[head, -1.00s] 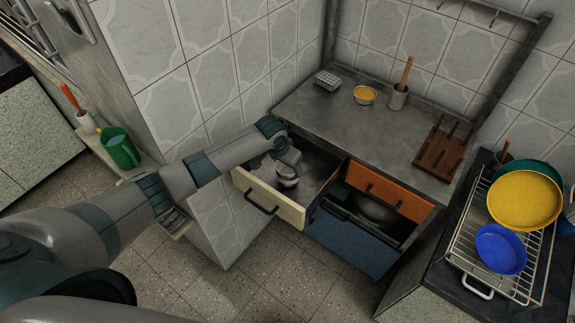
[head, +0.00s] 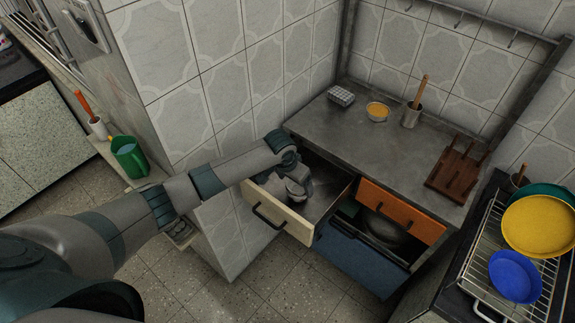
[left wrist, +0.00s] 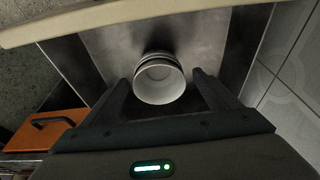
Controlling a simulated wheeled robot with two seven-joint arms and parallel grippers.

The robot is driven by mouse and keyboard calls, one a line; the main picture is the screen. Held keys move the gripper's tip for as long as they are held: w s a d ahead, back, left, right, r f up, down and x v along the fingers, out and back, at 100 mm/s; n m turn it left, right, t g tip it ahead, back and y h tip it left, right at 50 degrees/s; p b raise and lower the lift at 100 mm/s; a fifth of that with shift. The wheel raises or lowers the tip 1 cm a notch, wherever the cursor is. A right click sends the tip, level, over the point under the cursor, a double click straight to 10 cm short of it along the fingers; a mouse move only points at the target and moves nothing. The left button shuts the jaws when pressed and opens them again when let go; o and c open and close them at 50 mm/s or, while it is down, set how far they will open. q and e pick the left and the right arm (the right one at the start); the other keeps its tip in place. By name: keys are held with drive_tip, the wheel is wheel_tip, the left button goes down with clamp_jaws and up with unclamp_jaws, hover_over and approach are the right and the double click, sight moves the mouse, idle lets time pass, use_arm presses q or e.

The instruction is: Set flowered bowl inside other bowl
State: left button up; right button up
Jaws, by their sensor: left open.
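A round white bowl or cup (left wrist: 159,80) stands in the open cream-fronted drawer (head: 278,222), with dark bands and stacked-looking rims at its far side. I cannot tell whether it is one piece or two nested, and no flower pattern is legible. My left gripper (left wrist: 162,88) is open, its fingers on either side of the white bowl, with no clear contact. In the head view, my left gripper (head: 296,187) reaches down into the drawer and partly hides the bowl. A small bowl with a yellow-orange inside (head: 378,111) sits on the counter. My right gripper is not in view.
The drawer walls surround my left gripper, with the tiled wall close by. An orange drawer (head: 402,212) and a blue front (head: 352,262) are beside it. The counter holds a grey box (head: 341,96), a utensil pot (head: 411,117) and a wooden rack (head: 456,172).

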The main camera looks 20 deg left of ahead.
use_arm(q)
drive_tip(key=b+v, duration=0.2)
drive_tip(key=v, duration=1.2)
drive_tip(key=shift+r+b, duration=0.15)
drive_tip(key=shift+b, duration=0.25)
